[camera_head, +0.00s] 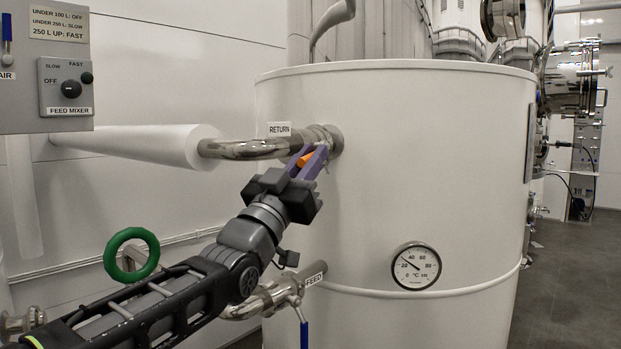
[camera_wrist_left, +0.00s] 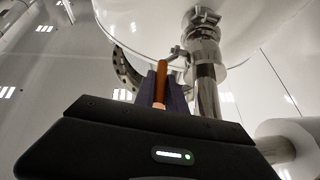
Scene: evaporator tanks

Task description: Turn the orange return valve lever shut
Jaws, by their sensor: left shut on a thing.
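The orange return valve lever (camera_head: 305,159) is at the return pipe fitting, below and right of the RETURN label (camera_head: 279,129). My left gripper (camera_head: 309,161) is shut on it, with its purple fingers either side of the lever. In the left wrist view the orange lever (camera_wrist_left: 161,82) stands between the fingers (camera_wrist_left: 161,92) and runs up to the metal valve beside the pipe (camera_wrist_left: 205,75). The fingers hide part of the lever in the head view. My right gripper is in neither view.
The white tank (camera_head: 430,190) fills the middle, with a temperature dial (camera_head: 416,266) on its front. The feed mixer panel (camera_head: 67,87) is at upper left.

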